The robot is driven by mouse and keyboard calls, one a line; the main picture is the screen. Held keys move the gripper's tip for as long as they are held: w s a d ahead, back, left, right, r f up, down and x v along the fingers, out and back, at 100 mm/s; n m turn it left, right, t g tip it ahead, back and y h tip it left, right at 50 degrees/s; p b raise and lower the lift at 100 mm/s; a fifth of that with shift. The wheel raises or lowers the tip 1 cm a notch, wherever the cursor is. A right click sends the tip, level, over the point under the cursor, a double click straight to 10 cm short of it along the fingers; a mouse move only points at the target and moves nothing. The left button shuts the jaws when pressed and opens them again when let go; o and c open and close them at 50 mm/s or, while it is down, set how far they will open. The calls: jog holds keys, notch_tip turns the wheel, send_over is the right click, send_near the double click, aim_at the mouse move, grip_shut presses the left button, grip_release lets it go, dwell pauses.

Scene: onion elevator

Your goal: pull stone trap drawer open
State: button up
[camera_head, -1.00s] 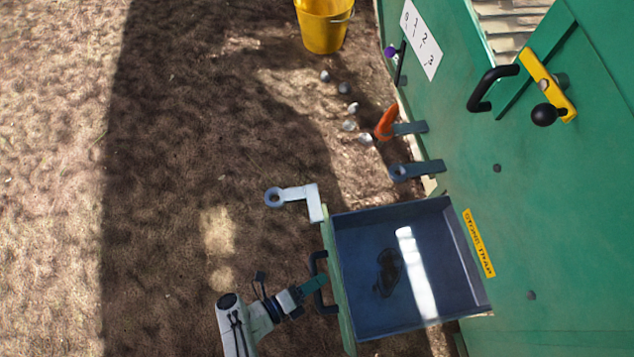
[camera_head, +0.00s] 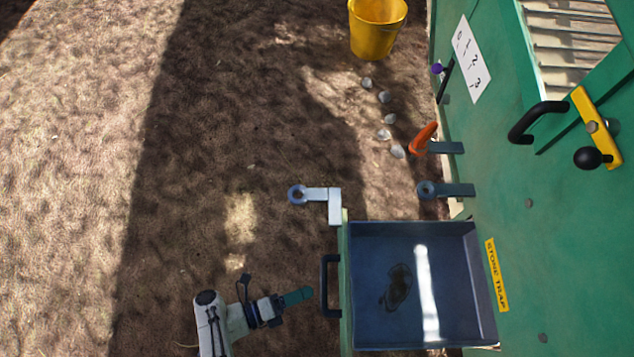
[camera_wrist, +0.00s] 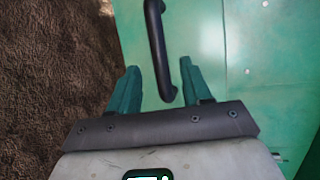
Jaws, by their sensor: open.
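The stone trap drawer (camera_head: 365,345) stands pulled out from the green machine, its blue-grey tray facing up with a dark patch inside. Its black handle (camera_head: 325,287) is on the left front panel. My gripper (camera_head: 308,293) is just left of the handle, apart from it in the head view. In the wrist view the open green fingers (camera_wrist: 158,88) stand apart, with the lower end of the handle (camera_wrist: 158,45) between and beyond them. No grip on the handle shows.
A light bracket with a ring (camera_head: 315,194) sticks out above the drawer's left corner. A dark ringed bracket (camera_head: 450,189) and an orange-handled pin (camera_head: 423,139) project from the machine (camera_head: 560,240). Several stones (camera_head: 385,97) and a yellow bucket (camera_head: 377,35) are farther up. Ground at left is clear.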

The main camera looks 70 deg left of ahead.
jog(key=s, duration=0.3)
jog(key=shift+s+d+r, duration=0.1)
jog(key=shift+s+r, duration=0.1)
jog(key=shift+r, duration=0.1)
dwell(0.4)
